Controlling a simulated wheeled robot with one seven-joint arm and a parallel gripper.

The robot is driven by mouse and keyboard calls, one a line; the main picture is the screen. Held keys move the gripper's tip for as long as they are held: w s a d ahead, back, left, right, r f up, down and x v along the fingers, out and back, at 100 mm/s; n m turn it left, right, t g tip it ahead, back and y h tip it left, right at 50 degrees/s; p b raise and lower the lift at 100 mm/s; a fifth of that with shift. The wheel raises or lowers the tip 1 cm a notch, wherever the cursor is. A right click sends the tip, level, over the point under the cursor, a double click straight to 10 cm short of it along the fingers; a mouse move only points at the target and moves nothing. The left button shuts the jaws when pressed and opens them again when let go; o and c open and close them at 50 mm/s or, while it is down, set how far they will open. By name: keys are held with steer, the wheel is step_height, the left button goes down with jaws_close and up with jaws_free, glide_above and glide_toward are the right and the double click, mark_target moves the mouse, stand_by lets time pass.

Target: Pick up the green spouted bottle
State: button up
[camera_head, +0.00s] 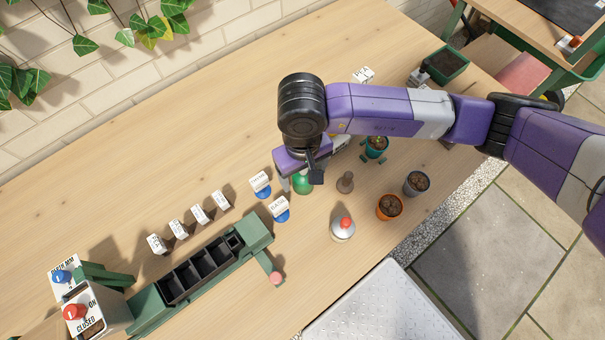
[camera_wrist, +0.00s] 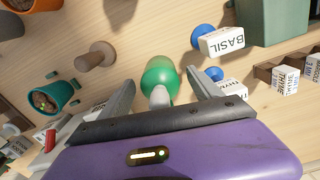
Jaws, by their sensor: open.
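The green spouted bottle (camera_head: 302,184) stands on the wooden table, partly hidden by my arm in the head view. In the wrist view the green bottle (camera_wrist: 160,76) sits between my fingers, its pale spout pointing toward my palm. My gripper (camera_wrist: 160,88) is open, with one finger on each side of the bottle and a visible gap on both sides. In the head view my gripper (camera_head: 300,178) is over the bottle, largely covered by my wrist.
Blue-based label stands, one reading BASIL (camera_wrist: 222,41), are close beside the bottle. A wooden dibber (camera_head: 345,182), a red-capped white bottle (camera_head: 342,229), an orange pot (camera_head: 389,206), a grey pot (camera_head: 416,183) and a teal pot (camera_head: 376,147) stand to the right. A green tray holder (camera_head: 257,228) lies left.

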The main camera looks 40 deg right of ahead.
jaws_close()
stand_by(0.3)
steer(key=shift+r, duration=0.15)
step_height(320, 180, up, 20)
steer(key=b, duration=0.2)
steer(key=shift+b, duration=0.3)
